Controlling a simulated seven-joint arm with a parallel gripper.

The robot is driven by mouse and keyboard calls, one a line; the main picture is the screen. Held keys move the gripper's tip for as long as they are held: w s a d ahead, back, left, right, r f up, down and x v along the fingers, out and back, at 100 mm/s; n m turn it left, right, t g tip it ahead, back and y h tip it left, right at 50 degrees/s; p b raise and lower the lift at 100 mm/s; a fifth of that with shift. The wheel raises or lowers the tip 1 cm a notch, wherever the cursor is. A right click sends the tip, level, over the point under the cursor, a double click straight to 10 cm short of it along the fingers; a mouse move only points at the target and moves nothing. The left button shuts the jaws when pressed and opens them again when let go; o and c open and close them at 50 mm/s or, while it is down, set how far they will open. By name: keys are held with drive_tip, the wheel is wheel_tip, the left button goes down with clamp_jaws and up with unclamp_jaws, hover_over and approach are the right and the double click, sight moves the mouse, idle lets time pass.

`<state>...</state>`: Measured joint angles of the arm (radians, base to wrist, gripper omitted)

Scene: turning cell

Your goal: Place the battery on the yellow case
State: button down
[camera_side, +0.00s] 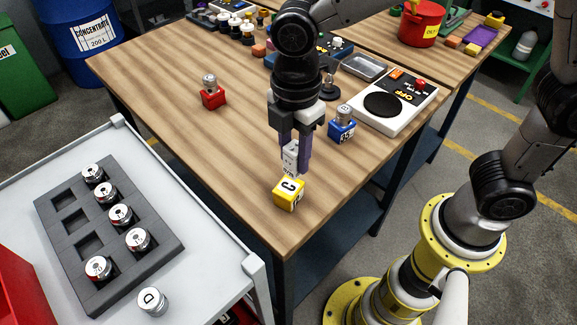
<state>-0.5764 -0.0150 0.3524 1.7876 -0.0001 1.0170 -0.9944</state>
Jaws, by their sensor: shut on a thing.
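My gripper (291,163) points down near the front corner of the wooden table. It is shut on a pale, silvery battery (291,156) held upright between its fingers. The yellow case (289,194), a small block with a white face and a dark letter, sits on the table right below the battery. The battery's lower end is at or just above the case's top; I cannot tell whether they touch.
A blue case (341,130) and a red case (213,97) each bear a silvery piece. A white scale (393,101) stands at the right. A dark tray (70,243) with several silver cylinders lies on the white cart (207,235), a loose one (152,301) beside it. The table's left front is clear.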

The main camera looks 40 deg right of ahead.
sight(289, 169)
drive_tip(key=shift+w+a+f, duration=0.15)
drive_tip(key=shift+w+f, duration=0.05)
drive_tip(key=shift+f, duration=0.05)
drive_tip(key=shift+w+a+f, duration=0.1)
drive_tip(key=shift+w+f, duration=0.05)
drive_tip(key=shift+f, duration=0.8)
drive_tip(key=shift+w+a+f, duration=0.1)
drive_tip(key=shift+f, duration=0.85)
drive_tip(key=shift+f, duration=0.15)
drive_tip(key=c, duration=0.5)
unclamp_jaws()
wheel_tip(289, 169, up, 12)
drive_tip(key=shift+d+r, duration=0.1)
drive_tip(key=shift+r, duration=0.1)
